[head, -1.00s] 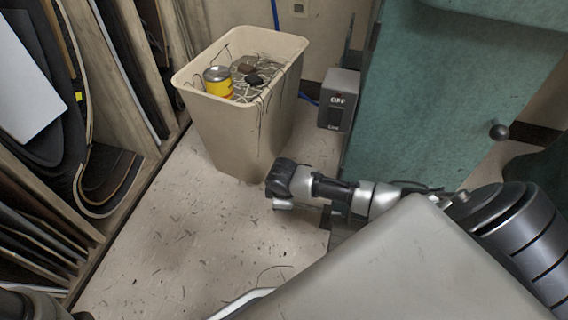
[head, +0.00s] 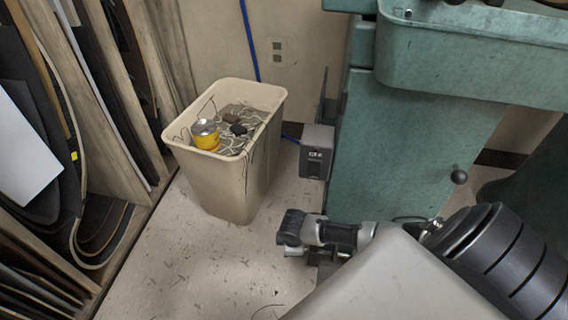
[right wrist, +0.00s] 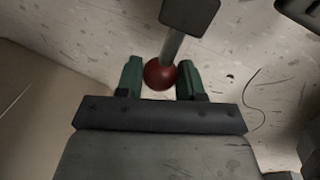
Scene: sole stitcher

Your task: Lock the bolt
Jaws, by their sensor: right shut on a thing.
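In the right wrist view, my right gripper (right wrist: 159,80) has its two green fingertips on either side of a red ball knob (right wrist: 159,75) and is shut on it. The knob sits at the end of a grey metal rod (right wrist: 173,45). The rod runs up to a dark block (right wrist: 190,12) at the top of the picture. In the head view, my right arm reaches in from the lower right, low beside the green machine (head: 420,150). The knob cannot be made out there. I cannot tell any other part of a bolt. My left gripper is not in view.
A beige bin (head: 215,185) with a yellow can (head: 206,136) and scraps stands left of the machine. A grey switch box (head: 317,152) is on the machine's left side. Shelves of sheets (head: 110,100) line the left. Speckled floor (head: 190,260) between is open.

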